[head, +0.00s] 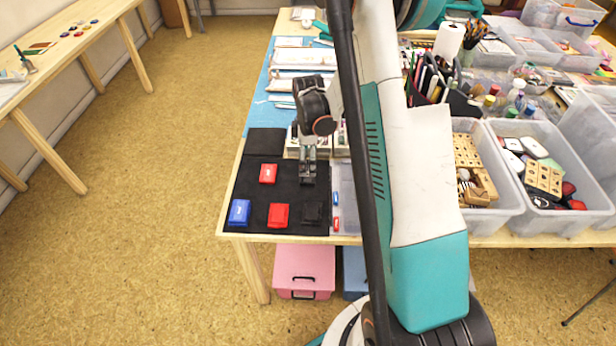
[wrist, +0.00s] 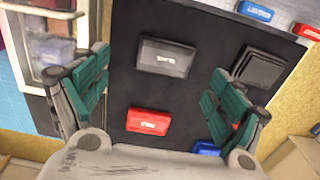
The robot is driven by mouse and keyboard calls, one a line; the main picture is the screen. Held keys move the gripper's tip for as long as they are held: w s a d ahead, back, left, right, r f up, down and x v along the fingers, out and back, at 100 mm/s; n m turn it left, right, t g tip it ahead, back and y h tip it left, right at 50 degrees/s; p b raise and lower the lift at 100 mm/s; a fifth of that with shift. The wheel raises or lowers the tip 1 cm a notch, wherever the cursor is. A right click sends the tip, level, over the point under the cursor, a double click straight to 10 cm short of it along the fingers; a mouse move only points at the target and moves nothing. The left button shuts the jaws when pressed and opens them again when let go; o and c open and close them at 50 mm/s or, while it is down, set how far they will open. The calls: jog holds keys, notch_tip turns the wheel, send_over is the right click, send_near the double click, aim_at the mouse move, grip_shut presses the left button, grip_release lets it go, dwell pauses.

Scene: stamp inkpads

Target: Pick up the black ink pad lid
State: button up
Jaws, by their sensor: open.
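The black ink pad lid (wrist: 168,58), with a small pale label, lies on the black mat (wrist: 196,15) in the wrist view. My gripper (wrist: 158,78) is open and empty, with the lid between its spread fingers in that picture. A gap above the lid seems to remain, but its size is unclear. In the head view my gripper (head: 308,178) points down over the right part of the mat and hides most of the lid. The black ink pad (wrist: 260,68) sits beside the lid, and shows in the head view (head: 313,212) near the front edge.
A clear tray with small red and blue items (head: 335,198) adjoins the mat's right side. Crates (head: 490,213) stand farther right. Floor left of the table is clear.

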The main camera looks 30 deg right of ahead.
aim_at(308, 174)
jog(key=f, duration=0.1)
jog(key=f+b, duration=0.1)
jog(key=f, duration=0.1)
jog(key=f+b, duration=0.1)
jog(key=f, duration=0.1)
jog(key=shift+s+a+f, duration=0.15)
jog(key=shift+s+a, duration=0.1)
jog(key=shift+s, duration=0.05)
jog(key=c, duration=0.9)
